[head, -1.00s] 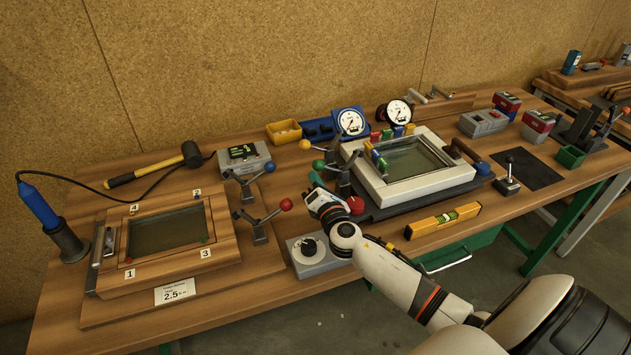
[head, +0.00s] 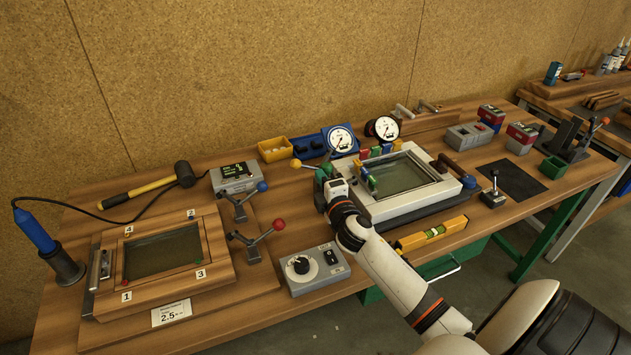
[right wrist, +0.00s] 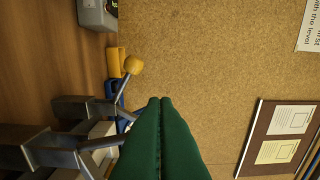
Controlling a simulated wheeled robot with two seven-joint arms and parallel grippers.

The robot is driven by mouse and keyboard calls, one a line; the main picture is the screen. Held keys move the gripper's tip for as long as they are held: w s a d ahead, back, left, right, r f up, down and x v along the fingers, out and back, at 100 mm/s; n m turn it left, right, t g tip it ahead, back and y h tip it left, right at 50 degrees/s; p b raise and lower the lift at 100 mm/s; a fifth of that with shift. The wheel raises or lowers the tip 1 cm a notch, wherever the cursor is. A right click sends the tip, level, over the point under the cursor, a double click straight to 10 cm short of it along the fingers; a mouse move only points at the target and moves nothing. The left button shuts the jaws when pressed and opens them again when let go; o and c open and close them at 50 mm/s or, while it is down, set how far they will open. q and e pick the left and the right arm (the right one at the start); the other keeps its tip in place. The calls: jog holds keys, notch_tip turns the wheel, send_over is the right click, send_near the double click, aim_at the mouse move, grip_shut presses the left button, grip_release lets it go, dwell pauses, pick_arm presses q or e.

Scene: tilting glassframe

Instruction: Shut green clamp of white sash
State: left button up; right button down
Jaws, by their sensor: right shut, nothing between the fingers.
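The white sash (head: 388,209) with its glass pane lies on a dark base at the middle of the bench. Clamps stand along its left side. One has a yellow ball (head: 295,163), which also shows in the right wrist view (right wrist: 133,65). My right gripper (head: 322,183) is at the left edge of the sash, among these clamps. Its green fingers (right wrist: 160,105) are shut and empty. A second clamp (right wrist: 48,152) has its lever running behind the fingers; its ball is hidden there. In the head view, green clamp ball and green fingers are hard to tell apart. My left gripper is out of view.
A wooden frame (head: 215,265) with blue-ball and red-ball clamps lies left. A grey knob box (head: 313,268) and a yellow level (head: 432,233) lie in front. Gauges (head: 340,139) and a yellow bin (head: 274,149) stand behind.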

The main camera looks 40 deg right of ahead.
jog(key=shift+s+d+r+m+p, duration=0.15)
jog(key=shift+d+r+m+p, duration=0.15)
jog(key=shift+d+m, duration=0.4)
jog(key=shift+s+d+r+m+p, duration=0.2)
jog(key=shift+d+m, duration=0.25)
jog(key=shift+m, duration=0.35)
